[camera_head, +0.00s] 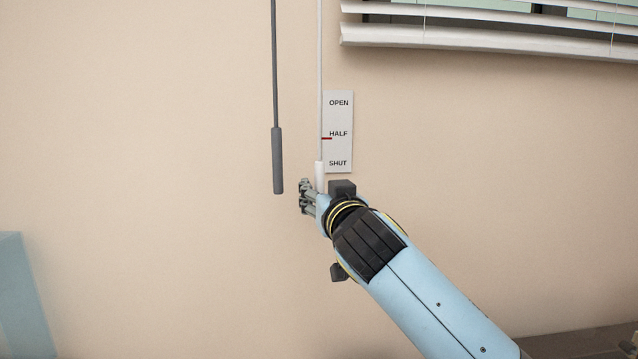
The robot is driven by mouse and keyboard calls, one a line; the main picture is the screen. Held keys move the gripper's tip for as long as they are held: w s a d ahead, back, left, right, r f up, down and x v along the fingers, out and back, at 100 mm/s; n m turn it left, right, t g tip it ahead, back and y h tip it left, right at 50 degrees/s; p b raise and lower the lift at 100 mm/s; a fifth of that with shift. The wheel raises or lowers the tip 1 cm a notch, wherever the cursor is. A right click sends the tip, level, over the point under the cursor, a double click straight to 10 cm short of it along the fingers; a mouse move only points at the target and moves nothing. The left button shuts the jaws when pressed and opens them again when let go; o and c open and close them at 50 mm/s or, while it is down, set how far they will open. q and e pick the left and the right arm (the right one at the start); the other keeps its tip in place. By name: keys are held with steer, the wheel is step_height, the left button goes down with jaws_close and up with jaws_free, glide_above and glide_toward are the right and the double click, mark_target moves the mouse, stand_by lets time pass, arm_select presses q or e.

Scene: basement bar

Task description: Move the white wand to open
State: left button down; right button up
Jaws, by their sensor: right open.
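The white wand (319,90) hangs straight down in front of the wall, with a thicker white handle (320,172) at its lower end. Beside it is a label plate (343,120) reading OPEN, HALF and SHUT from top to bottom. My right gripper (305,197) is at the bottom of the white handle, open. The gripper and its wrist hide the handle's lower end, and I cannot tell whether they touch. My left gripper is not in view.
A dark grey wand (277,160) hangs close to the left of my right gripper. Window blinds (490,37) with white slats are at the upper right. A pale blue shape (18,295) is at the lower left edge. The wall between is bare.

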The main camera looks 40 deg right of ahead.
steer(key=shift+x, duration=1.1)
jaws_close()
steer(key=shift+w+f, duration=0.15)
